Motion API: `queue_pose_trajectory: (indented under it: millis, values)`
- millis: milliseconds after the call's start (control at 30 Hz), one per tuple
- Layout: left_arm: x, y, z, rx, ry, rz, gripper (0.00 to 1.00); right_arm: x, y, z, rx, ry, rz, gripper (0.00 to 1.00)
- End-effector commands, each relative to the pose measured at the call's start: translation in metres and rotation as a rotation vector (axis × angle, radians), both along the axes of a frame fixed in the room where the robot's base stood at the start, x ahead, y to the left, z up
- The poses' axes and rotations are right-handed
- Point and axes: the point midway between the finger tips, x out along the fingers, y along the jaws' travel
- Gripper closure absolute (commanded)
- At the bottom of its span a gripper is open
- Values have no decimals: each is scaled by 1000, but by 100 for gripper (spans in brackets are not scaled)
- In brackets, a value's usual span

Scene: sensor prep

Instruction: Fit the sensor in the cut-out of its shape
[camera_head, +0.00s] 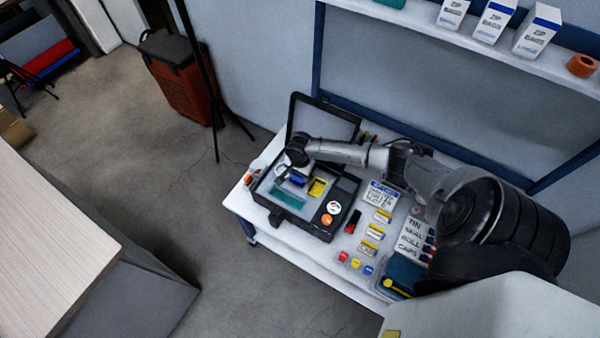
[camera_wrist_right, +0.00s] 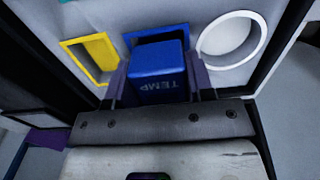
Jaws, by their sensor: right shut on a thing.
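My right gripper (camera_head: 297,157) is over the open black case (camera_head: 317,232). In the right wrist view its two fingers (camera_wrist_right: 157,82) are shut on a blue block-shaped sensor (camera_wrist_right: 158,72) marked TEMP. The blue-rimmed rectangular cut-out (camera_wrist_right: 176,31) lies just beyond the sensor and is partly hidden by it. I cannot tell whether the sensor touches the insert. To the left is a yellow-rimmed rectangular cut-out (camera_wrist_right: 68,45), and to the right a white-ringed round cut-out (camera_wrist_right: 253,20). My left gripper is not in view.
The case lid (camera_head: 326,121) stands open behind. A teal piece (camera_head: 287,195) and round white and orange pieces (camera_head: 334,207) show in the case. Labelled cards (camera_head: 383,194) and small coloured items fill the table to the right. A shelf (camera_head: 440,32) with boxes hangs above.

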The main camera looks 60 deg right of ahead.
Motion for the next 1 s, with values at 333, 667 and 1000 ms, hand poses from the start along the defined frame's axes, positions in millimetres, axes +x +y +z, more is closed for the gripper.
queue_pose_trajectory:
  millis: [333, 667, 1000]
  values:
    - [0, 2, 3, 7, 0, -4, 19, 0, 0, -1, 1, 0, -1, 72]
    - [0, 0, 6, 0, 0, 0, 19, 0, 0, -5, -1, 0, 1, 72]
    - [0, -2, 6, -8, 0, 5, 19, 0, 0, -5, 0, 0, 0, 72]
